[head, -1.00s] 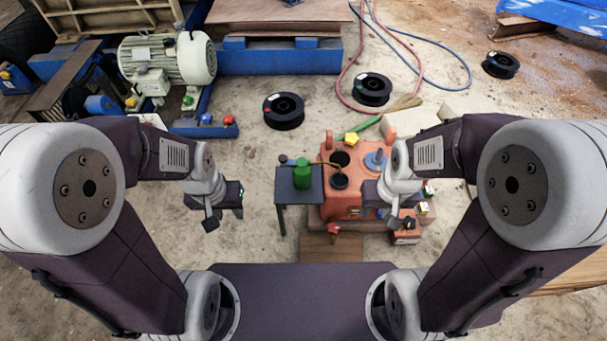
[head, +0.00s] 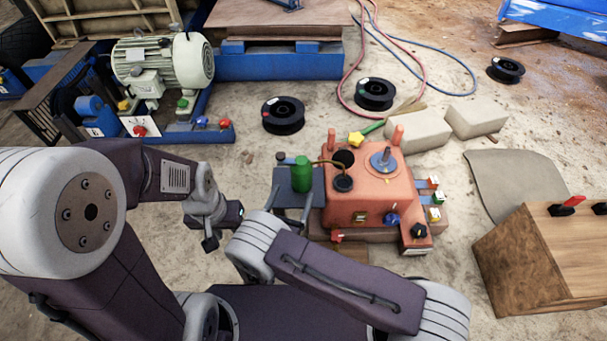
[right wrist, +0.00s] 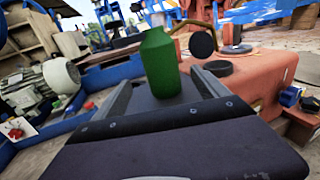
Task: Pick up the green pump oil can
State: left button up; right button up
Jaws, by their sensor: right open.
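The green pump oil can (head: 301,175) stands upright on a small dark stand (head: 283,198) beside the orange machine. In the right wrist view the can (right wrist: 160,62) is straight ahead, standing on the dark top. My right gripper (right wrist: 160,88) is open, its two fingers pointing toward the can, one on each side of its base in the picture. I cannot tell whether the can is between them or just beyond. My left gripper (head: 225,226) is left of the stand, open and empty.
The orange machine (head: 370,200) with knobs and switches is right of the stand; a thin brown curved tube (head: 328,163) shows close to the can. A wooden box (head: 530,262) stands at right. A motor (head: 165,62) and black spools (head: 283,114) lie behind. Floor left of the stand is clear.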

aim_at(298, 183)
jog(key=shift+w+r, duration=0.1)
jog(key=shift+w, duration=0.05)
jog(key=b+x, duration=0.2)
jog(key=shift+w+d, duration=0.25)
jog(key=shift+w, duration=0.35)
jog(key=shift+d, duration=0.1)
jog(key=b+x, duration=0.4)
jog(key=x, duration=0.1)
jog(key=shift+w+r, duration=0.1)
